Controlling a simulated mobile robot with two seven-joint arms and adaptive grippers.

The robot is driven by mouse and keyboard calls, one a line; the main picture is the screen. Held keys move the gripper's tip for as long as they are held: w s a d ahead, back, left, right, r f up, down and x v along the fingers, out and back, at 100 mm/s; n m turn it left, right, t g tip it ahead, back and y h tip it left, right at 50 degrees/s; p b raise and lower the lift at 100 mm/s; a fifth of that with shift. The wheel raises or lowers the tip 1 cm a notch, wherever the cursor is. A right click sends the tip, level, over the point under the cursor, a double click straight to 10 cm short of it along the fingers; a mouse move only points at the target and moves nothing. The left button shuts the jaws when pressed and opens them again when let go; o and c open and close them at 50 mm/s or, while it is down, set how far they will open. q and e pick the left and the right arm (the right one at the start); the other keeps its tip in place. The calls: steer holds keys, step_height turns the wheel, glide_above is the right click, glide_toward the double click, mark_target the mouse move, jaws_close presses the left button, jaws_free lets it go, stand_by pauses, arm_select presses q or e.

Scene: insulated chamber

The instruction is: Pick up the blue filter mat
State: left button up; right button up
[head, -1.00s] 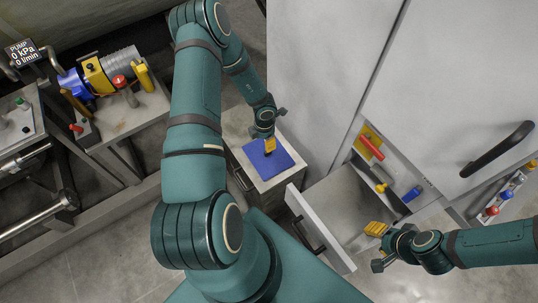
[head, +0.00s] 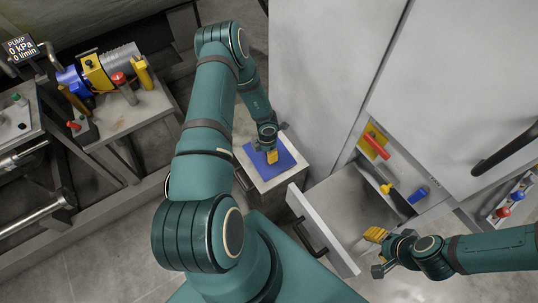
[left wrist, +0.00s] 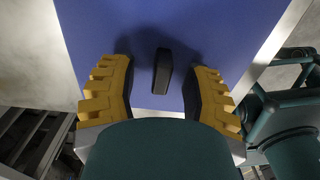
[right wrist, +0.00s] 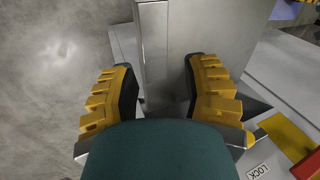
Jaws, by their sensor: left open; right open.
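The blue filter mat (head: 287,163) lies flat on top of a small grey cabinet (head: 290,181). In the left wrist view the mat (left wrist: 215,25) fills the upper middle, with a black upright grip (left wrist: 162,70) on it. My left gripper (head: 272,157) is open just above the mat. Its yellow fingers (left wrist: 163,80) stand on either side of the black grip, apart from it; how close the tips are to the mat is hard to tell. My right gripper (head: 375,235) is open and empty near the open drawer; it also shows in the right wrist view (right wrist: 160,78).
An open drawer (head: 326,243) juts out right of the cabinet, below large grey doors (head: 460,70). A panel with a red handle (head: 376,145) and yellow and blue knobs is beside it. A pump (head: 98,73) stands on a bench at the left.

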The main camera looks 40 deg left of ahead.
arm_select(q)
jaws_close()
steer(key=shift+r, duration=0.15)
step_height(320, 180, up, 10)
steer(key=p, duration=0.3)
